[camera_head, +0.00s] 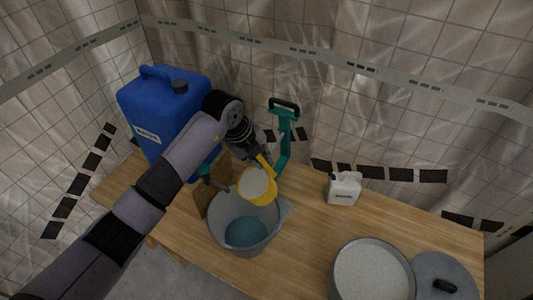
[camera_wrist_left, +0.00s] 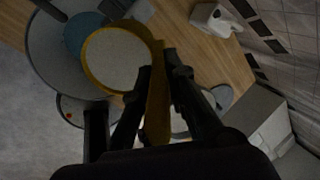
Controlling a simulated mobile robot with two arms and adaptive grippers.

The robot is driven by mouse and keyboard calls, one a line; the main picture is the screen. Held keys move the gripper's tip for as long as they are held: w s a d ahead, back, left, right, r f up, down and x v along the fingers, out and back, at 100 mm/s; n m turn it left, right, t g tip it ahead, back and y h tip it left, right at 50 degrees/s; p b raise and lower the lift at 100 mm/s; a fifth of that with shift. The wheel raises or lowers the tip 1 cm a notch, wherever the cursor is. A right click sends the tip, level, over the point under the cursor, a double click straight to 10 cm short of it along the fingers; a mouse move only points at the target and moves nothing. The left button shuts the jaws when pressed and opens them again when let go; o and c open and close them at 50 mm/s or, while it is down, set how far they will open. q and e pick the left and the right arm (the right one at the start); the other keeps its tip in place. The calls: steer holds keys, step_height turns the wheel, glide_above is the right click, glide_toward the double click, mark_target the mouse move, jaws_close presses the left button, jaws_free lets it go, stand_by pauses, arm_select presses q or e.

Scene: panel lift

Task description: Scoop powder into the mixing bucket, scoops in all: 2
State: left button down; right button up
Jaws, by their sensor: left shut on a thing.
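My left gripper (camera_head: 262,160) is shut on the handle of a yellow scoop (camera_head: 257,186). The scoop holds pale powder and is over the back rim of the grey mixing bucket (camera_head: 216,222), roughly level. The bucket has blue liquid (camera_head: 246,233) at its bottom. In the left wrist view the fingers (camera_wrist_left: 158,95) close around the yellow handle, and the powder-filled scoop (camera_wrist_left: 115,60) covers part of the bucket (camera_wrist_left: 42,50). A round tub of pale powder (camera_head: 372,272) stands at the right of the table. My right gripper is not in view.
A grey lid with a black handle (camera_head: 446,285) lies right of the tub. A small white canister (camera_head: 343,188) stands at the back. A big blue canister (camera_head: 165,112) stands at the left, and a teal tool (camera_head: 285,135) rises behind the bucket. The wooden table (camera_head: 310,225) is clear between bucket and tub.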

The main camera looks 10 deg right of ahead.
arm_select(q)
steer(key=shift+s+a+h, duration=0.25)
steer(key=shift+a+h, duration=0.15)
steer(key=shift+h, duration=0.2)
steer(key=a+t+h, duration=0.1)
steer(key=s+a+f+t+h+b, duration=0.1)
steer(key=a+h, duration=0.1)
steer(key=s+a+f+h, duration=0.1)
steer(key=a+h, duration=0.1)
steer(key=shift+s+a+f+t, duration=0.15)
steer(key=shift+s+a+t, duration=0.1)
steer(key=shift+t, duration=0.15)
steer(key=s+a+f+t+h+b, duration=0.3)
steer(key=a+f+h+b, duration=0.3)
steer(key=b, duration=2.3)
steer(key=shift+s+a+t+h, duration=0.4)
steer(key=shift+a+t+h, duration=0.1)
steer(key=shift+a+h, duration=0.95)
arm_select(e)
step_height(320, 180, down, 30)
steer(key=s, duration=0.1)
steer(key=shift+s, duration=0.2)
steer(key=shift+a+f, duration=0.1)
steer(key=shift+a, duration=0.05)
